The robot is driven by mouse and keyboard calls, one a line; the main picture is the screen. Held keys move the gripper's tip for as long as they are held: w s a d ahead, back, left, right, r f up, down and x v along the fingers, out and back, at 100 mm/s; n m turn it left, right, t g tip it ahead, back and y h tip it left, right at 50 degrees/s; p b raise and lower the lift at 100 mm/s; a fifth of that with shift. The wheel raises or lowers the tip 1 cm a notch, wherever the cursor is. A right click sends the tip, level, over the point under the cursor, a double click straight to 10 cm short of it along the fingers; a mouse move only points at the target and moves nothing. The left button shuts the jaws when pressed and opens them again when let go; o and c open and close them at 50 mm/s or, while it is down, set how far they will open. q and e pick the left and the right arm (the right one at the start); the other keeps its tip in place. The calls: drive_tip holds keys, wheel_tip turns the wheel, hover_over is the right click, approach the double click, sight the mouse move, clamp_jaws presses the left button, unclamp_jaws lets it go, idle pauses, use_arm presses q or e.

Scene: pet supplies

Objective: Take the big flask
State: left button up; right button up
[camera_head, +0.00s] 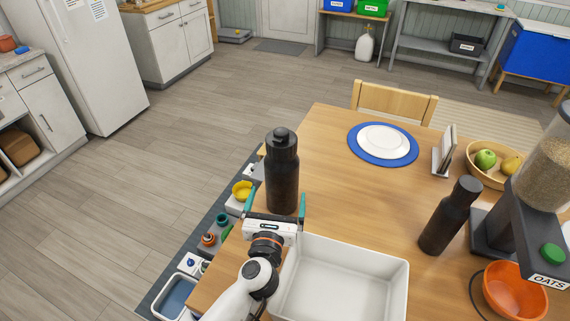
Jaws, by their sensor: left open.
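A big dark flask (282,180) with a black cap stands upright near the left edge of the wooden table. My left gripper (275,203) is open, with one green-tipped finger on each side of the flask's lower part. I cannot tell whether the fingers touch it. The gripper hides part of the flask's base. A second, shorter-looking dark flask (450,216) stands on the right side of the table. My right gripper is not in view.
A white bin (399,291) sits right of my left arm. A blue-rimmed plate (358,148), tablet stand (445,150), fruit bowl (478,178), oats dispenser (510,225) and orange bowl (511,295) stand on the table (330,200). A low shelf with small items lies along the table's left.

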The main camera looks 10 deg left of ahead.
sight(281, 179)
use_arm(q)
drive_tip(key=w, duration=0.1)
drive_tip(key=w+p, duration=0.1)
drive_tip(key=w, duration=0.3)
drive_tip(key=shift+a+r, duration=0.15)
drive_tip(key=shift+r, duration=0.2)
drive_tip(key=shift+w+f, duration=0.1)
drive_tip(key=shift+w, duration=0.35)
drive_tip(key=shift+w+a+p, duration=0.1)
drive_tip(key=shift+w+p, duration=0.2)
drive_tip(key=w, duration=0.2)
drive_tip(key=w+p, duration=0.1)
drive_tip(key=w, duration=0.1)
drive_tip(key=shift+a, duration=0.35)
drive_tip(key=shift+w+f, duration=0.15)
drive_tip(key=shift+w, duration=0.2)
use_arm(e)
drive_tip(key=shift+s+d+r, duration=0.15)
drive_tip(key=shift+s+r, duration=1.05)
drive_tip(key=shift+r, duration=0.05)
use_arm(q)
drive_tip(key=shift+s, duration=0.1)
drive_tip(key=shift+c, duration=0.3)
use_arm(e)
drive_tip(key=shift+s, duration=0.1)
